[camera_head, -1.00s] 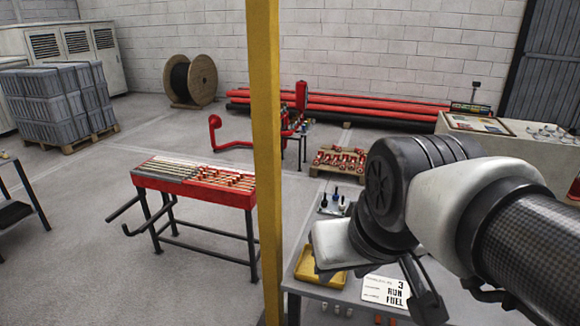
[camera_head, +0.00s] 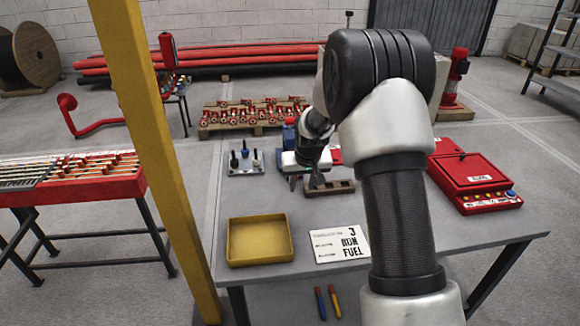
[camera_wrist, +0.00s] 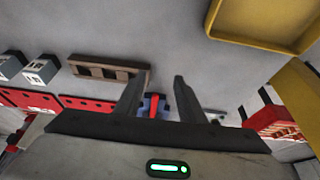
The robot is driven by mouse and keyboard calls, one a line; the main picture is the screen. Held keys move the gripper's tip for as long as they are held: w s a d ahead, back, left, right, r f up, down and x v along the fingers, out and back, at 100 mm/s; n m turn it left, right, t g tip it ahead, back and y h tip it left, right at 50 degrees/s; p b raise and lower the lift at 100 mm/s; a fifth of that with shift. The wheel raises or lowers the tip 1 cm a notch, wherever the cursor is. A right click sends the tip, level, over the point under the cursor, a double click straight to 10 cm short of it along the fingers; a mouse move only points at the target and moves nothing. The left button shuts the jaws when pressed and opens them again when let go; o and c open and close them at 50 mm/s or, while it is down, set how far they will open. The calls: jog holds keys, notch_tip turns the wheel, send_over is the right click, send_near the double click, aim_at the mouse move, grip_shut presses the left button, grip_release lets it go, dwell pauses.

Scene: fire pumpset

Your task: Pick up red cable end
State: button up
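My gripper (camera_head: 307,183) hangs over the back middle of the grey table in the head view, beside a wooden slotted block. In the wrist view its two fingers (camera_wrist: 159,80) stand apart with an empty gap at the tips. A small red strip with blue beside it (camera_wrist: 154,106) shows low between the fingers; I cannot tell whether it is a cable end or how far off it is. No red cable end is clearly identifiable.
The grey table (camera_head: 400,235) holds a yellow tray (camera_head: 232,256), a white sign (camera_head: 340,244), a plate with dark knobs (camera_head: 245,160), the wooden block (camera_head: 330,188) and a red case (camera_head: 470,180). A yellow post (camera_head: 150,150) stands left. A red bench (camera_head: 75,180) is beyond it.

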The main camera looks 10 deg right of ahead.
jog(key=shift+w+f, duration=0.4)
jog(key=shift+w, duration=0.05)
jog(key=w, duration=0.8)
jog(key=shift+w, duration=0.1)
jog(key=w, duration=0.3)
jog(key=shift+w, duration=0.15)
jog(key=shift+x, duration=1.4)
jog(key=shift+c, duration=0.4)
grip_shut()
